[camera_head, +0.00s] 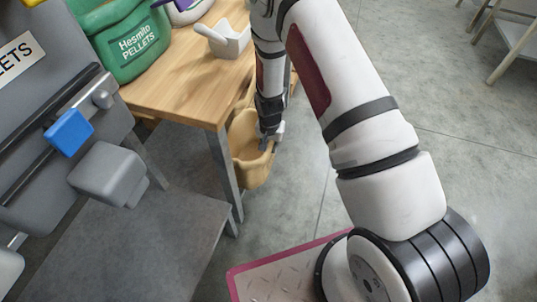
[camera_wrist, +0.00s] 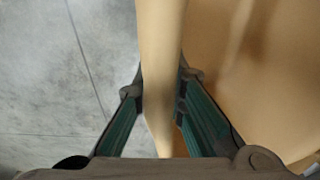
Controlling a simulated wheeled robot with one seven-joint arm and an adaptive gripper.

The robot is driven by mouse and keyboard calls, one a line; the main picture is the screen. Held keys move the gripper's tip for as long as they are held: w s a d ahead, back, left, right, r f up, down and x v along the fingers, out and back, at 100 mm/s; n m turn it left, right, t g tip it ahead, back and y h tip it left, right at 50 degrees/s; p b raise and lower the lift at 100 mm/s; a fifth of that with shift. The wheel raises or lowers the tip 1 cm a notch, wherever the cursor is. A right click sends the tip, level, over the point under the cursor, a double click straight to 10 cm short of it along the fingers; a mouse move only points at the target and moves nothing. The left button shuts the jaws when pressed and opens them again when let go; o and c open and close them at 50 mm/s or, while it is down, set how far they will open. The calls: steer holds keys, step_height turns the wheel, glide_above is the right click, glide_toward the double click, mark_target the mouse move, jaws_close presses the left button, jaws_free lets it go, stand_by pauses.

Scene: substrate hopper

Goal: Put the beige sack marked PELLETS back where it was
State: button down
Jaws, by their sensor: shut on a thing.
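The beige sack (camera_head: 252,172) hangs beside the right end of the wooden table, below the tabletop level. It looks hollow and open at the top; no lettering shows on the side facing me. My gripper (camera_head: 270,138) is shut on a raised strip of it, a rim or handle. In the wrist view, the strip passes between the fingers of my gripper (camera_wrist: 163,90), and the broad beige wall of the sack (camera_wrist: 260,70) fills the right side. My arm hides part of the area behind it.
A green sack (camera_head: 135,48) marked Hesmito PELLETS stands on the wooden table (camera_head: 185,85), with a white scoop (camera_head: 222,40) to its right. A grey machine with a blue knob (camera_head: 68,132) is at left. A low grey platform (camera_head: 150,245) lies below.

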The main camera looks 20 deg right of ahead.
mark_target(268, 142)
steer(key=shift+w+a+f+b, duration=0.2)
steer(key=shift+f+b, duration=0.4)
steer(key=shift+f, duration=0.25)
steer(key=shift+w+a+f+b, duration=0.15)
steer(key=shift+f+b, duration=0.4)
steer(key=shift+f, duration=0.3)
steer(key=shift+s+f, duration=0.1)
steer(key=c, duration=1.7)
jaws_free()
steer(key=shift+o, duration=0.2)
steer(key=r+p, duration=0.1)
steer(key=r, duration=0.3)
steer(key=s+r+p, duration=0.1)
steer(key=r+p, duration=0.1)
steer(key=r, duration=0.2)
steer(key=r+p, duration=0.2)
steer(key=r, duration=0.2)
steer(key=shift+s+a+r, duration=0.1)
steer(key=shift+s+a, duration=0.1)
steer(key=shift+a, duration=0.1)
